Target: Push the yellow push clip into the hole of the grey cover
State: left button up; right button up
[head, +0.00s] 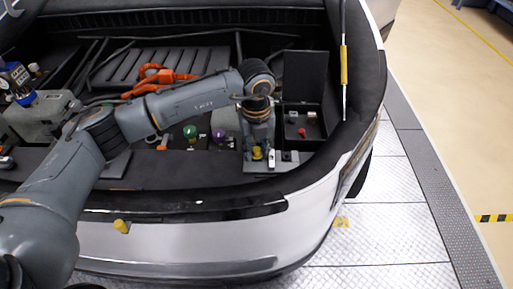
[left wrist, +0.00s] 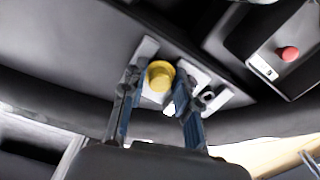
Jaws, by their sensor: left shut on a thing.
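The yellow push clip (head: 257,153) is at the fingertips of my left gripper (head: 258,149), over the grey cover (head: 285,164) at the front edge of the bay. In the left wrist view the round yellow head of the clip (left wrist: 160,73) shows between the two blue-grey fingers of my left gripper (left wrist: 158,84), which is shut on it. The light grey cover (left wrist: 147,47) lies right behind the clip. The hole and the lower part of the clip are hidden, so I cannot tell whether the clip is in the hole. My right gripper is not in view.
A black box (head: 305,75) with a raised lid stands right of the gripper, with a red-topped item (head: 302,132) in it. A green cap (head: 190,131) and a purple cap (head: 219,135) are to the left. A strut (head: 344,65) rises at the right.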

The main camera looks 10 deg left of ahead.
pick_arm(q)
jog(key=shift+f, duration=0.2)
jog(key=shift+r, duration=0.15)
jog(key=shift+r+p, duration=0.3)
jog(key=shift+r, duration=0.2)
jog(key=shift+b, duration=0.4)
dwell(1.3)
jog(key=shift+f+b, duration=0.55)
jog(key=shift+f, duration=0.15)
jog(key=o, duration=0.8)
jog(key=shift+r, duration=0.15)
